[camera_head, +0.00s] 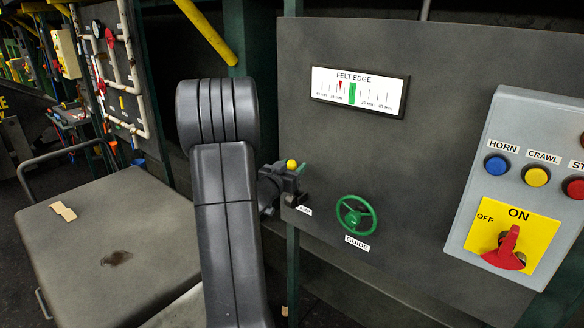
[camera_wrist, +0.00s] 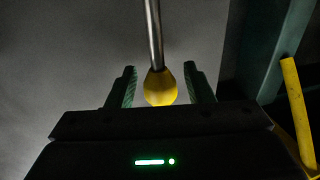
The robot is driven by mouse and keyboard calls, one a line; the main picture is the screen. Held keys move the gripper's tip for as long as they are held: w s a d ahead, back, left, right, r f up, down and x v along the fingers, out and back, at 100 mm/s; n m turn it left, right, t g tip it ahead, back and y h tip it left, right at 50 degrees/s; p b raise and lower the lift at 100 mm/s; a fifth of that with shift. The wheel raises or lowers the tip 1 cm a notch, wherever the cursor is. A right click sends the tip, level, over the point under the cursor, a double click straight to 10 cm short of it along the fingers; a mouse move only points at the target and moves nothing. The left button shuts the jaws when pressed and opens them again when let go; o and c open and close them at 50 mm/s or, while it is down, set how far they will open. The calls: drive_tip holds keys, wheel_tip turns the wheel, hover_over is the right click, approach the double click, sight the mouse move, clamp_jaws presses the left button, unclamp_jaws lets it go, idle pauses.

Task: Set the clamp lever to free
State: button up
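The clamp lever shows in the wrist view as a bare metal rod (camera_wrist: 154,35) with a yellow knob (camera_wrist: 160,88) at its end. The yellow knob also shows in the head view (camera_head: 291,164), at the left edge of the grey panel. My gripper (camera_wrist: 159,70) is open, with its two green-lined fingers on either side of the knob and a small gap on both sides. In the head view my gripper (camera_head: 299,170) is at the knob, partly behind my arm. The lever's rod and pivot are hidden there, and the small label (camera_head: 304,210) below is too small to read.
The grey panel (camera_head: 420,190) carries a FELT EDGE gauge (camera_head: 358,91), a green GUIDE handwheel (camera_head: 356,215) and a button box (camera_head: 530,130) with a red switch pointing to ON. A dark-topped cart (camera_head: 100,250) stands at the left. A yellow bar (camera_wrist: 298,110) shows at the wrist view's right.

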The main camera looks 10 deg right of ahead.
clamp_jaws()
